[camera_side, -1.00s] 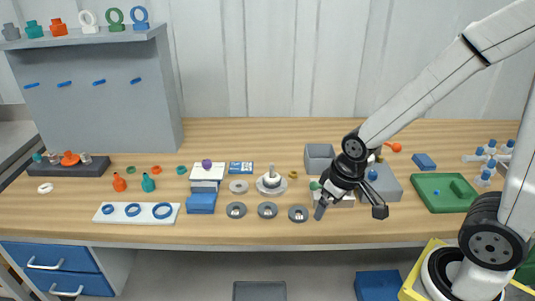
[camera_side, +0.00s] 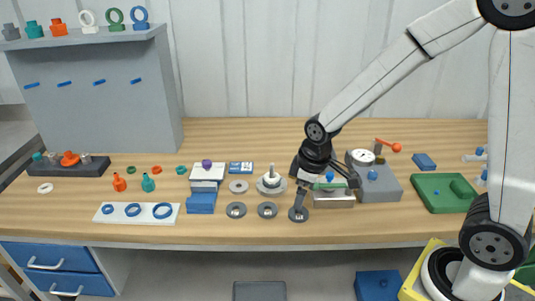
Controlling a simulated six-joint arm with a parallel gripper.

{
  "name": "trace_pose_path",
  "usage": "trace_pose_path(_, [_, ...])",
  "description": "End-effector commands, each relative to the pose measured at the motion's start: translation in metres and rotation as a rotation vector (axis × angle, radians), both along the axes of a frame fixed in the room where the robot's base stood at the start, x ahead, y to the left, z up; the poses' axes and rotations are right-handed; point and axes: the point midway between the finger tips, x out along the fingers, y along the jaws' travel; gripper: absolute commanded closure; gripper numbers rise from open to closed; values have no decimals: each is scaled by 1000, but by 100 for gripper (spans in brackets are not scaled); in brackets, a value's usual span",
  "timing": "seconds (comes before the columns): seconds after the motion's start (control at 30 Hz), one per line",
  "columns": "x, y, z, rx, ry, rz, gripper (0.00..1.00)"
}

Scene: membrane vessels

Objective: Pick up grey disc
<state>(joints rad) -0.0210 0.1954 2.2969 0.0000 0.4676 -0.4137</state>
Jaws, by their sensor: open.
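Several flat grey discs lie in a row near the front edge of the table. The left one (camera_side: 236,210) and the middle one (camera_side: 267,210) are uncovered, each with a small raised centre. The right disc (camera_side: 299,218) is partly hidden by a finger of my gripper (camera_side: 325,196). My gripper is open and empty, its fingers spread left and right. Its left fingertip is in front of or just above the right disc; I cannot tell whether they touch. Its right finger is over the grey block with a green top.
The grey block (camera_side: 333,200) stands right of the right disc. A grey box with a dial (camera_side: 380,188) and a green tray (camera_side: 442,193) are further right. A pale ring (camera_side: 238,186) and a stepped grey-white piece (camera_side: 270,185) lie behind the discs. A white board (camera_side: 137,218) is left.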

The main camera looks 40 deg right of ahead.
Motion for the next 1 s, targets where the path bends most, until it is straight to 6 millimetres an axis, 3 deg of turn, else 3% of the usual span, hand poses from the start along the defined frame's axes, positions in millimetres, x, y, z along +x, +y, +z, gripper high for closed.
trace_pose_path(0.1, [29,4,-3,-28,21,170,0])
trace_pose_path(0.5, [112,20,-23,-102,84,760,0])
trace_pose_path(0.8, [163,34,-48,-134,120,1205,0])
trace_pose_path(1.0, [186,42,-63,-142,135,1445,0])
